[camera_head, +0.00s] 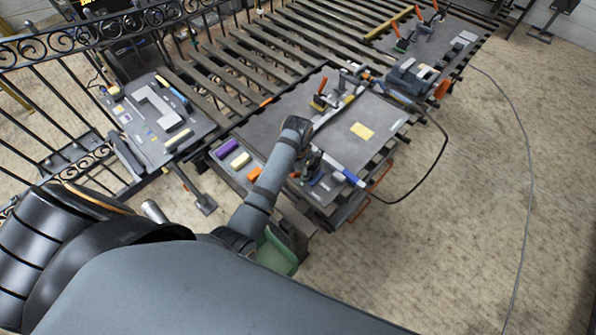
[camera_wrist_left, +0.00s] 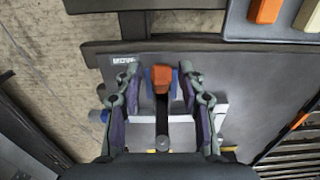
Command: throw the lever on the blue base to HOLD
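In the left wrist view, a lever with an orange knob (camera_wrist_left: 161,77) and a dark shaft (camera_wrist_left: 163,128) stands over a blue base (camera_wrist_left: 176,84), which is partly hidden. A small white label (camera_wrist_left: 123,60) lies beyond it to the left; I cannot read it surely. My left gripper (camera_wrist_left: 163,92) is open, its two fingers on either side of the knob with gaps between. In the head view my left gripper (camera_head: 309,166) is low over the near edge of the middle worktop (camera_head: 272,126), and it largely hides the lever. My right gripper is not in view.
A purple block (camera_head: 226,149), a cream block (camera_head: 240,160) and an orange block (camera_head: 254,174) lie left of my gripper. A yellow pad (camera_head: 361,131) lies to the right. Another orange-handled lever (camera_head: 322,85) stands farther back. A dark cable (camera_head: 437,150) loops at the right.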

